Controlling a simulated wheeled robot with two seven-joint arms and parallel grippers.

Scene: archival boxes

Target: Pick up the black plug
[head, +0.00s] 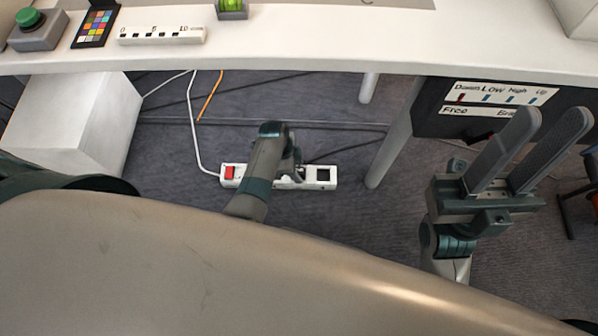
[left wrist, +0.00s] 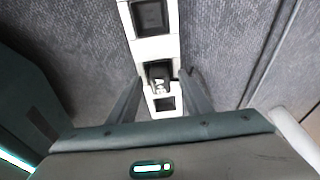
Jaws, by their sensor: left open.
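A white power strip (head: 318,184) with a red switch lies on the carpet under the table. It runs up the left wrist view (left wrist: 157,50). A black plug (left wrist: 158,72) with pale marks on it sits on the strip between my left fingers. In the head view my left arm mostly hides the plug. My left gripper (left wrist: 163,88) is open, with one finger on each side of the strip at the plug; I cannot tell whether they touch it. My right gripper (head: 552,118) is open and empty, raised at the right, far from the strip.
The white table (head: 300,40) overhangs the floor, with a table leg (head: 392,150) right of the strip. A white box (head: 75,120) stands at the left. White and orange cables (head: 208,95) hang behind the strip. A labelled dark panel (head: 440,110) is near my right gripper.

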